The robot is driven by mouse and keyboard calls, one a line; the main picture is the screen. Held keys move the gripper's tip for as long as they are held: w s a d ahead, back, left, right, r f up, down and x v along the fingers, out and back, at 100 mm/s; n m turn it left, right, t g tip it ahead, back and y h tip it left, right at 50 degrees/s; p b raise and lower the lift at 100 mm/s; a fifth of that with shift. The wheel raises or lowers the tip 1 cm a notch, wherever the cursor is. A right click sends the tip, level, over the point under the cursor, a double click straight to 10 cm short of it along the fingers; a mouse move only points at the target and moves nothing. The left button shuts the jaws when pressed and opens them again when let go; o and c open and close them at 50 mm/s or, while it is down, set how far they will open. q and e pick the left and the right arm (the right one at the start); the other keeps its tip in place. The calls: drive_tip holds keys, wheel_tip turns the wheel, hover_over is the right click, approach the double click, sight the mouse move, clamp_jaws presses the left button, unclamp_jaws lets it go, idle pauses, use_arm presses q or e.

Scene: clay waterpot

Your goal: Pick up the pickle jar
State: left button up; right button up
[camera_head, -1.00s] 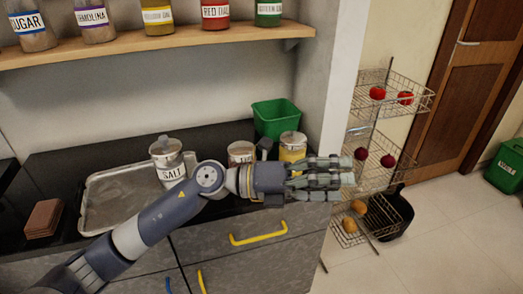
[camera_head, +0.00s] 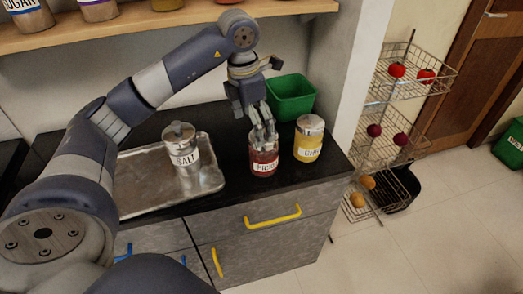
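The pickle jar (camera_head: 264,168), red with a white label reading roughly "PICKL", stands upright on the dark counter, between the salt jar and a yellow jar. My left gripper (camera_head: 263,136) reaches down from above with its fingers at the top of the jar, overlapping the lid. Whether the fingers touch or close on the lid is too small to tell. The fingers partly hide the lid. My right gripper is not in view.
The salt jar (camera_head: 184,155) stands on a metal tray (camera_head: 207,181) to the left. A yellow jar (camera_head: 308,143) stands close on the right. A green bin (camera_head: 291,98) is behind. A shelf (camera_head: 110,30) with jars runs above. A wire rack (camera_head: 385,115) stands beyond the counter's right end.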

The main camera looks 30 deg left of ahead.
sight(259, 149)
use_arm(q)
drive_tip(key=f, duration=0.6)
drive_tip(key=w+d+f+p, duration=0.1)
drive_tip(key=f, duration=0.2)
drive_tip(key=shift+f, duration=0.1)
drive_tip(key=shift+c, duration=0.6)
drive_tip(key=c, duration=1.6)
drive_tip(key=shift+o, duration=0.2)
